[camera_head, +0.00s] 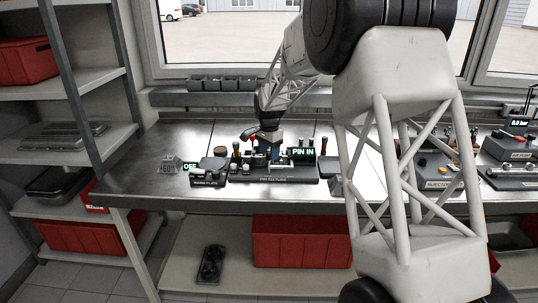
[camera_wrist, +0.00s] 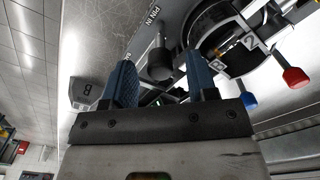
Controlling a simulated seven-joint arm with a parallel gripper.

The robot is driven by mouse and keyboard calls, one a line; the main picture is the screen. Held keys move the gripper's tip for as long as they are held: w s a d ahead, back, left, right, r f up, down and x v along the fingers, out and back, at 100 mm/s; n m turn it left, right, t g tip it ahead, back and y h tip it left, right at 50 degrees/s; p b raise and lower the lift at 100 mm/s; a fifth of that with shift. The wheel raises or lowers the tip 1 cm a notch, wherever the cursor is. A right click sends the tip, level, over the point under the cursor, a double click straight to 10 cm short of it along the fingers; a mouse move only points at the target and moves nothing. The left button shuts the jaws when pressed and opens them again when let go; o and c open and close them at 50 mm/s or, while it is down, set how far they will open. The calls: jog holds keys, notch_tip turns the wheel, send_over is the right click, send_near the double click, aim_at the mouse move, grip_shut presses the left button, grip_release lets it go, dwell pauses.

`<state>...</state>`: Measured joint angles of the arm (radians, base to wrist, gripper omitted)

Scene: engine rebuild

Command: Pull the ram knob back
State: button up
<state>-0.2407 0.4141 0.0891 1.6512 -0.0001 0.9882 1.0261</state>
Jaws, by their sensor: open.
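My gripper (camera_wrist: 161,80) is open, with its two blue fingers apart in the wrist view. A dark round knob (camera_wrist: 160,62), which looks like the ram knob, shows between and beyond the fingertips. I see no clear contact with it, and the depth gap is hard to judge. In the head view my gripper (camera_head: 268,142) points down over the pin fixture (camera_head: 274,180) on the steel bench. The knob cannot be made out there. A green-lit display (camera_head: 303,152) reads PIN IN.
A round clamp-like part with a red-tipped lever (camera_wrist: 295,77) and a blue-tipped lever (camera_wrist: 250,101) sits right of the knob. A block marked 8 (camera_wrist: 88,90) is at left. The bench (camera_head: 145,185) is clear at far left. Pump and injector units stand at right.

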jog(key=shift+f, duration=0.6)
grip_shut()
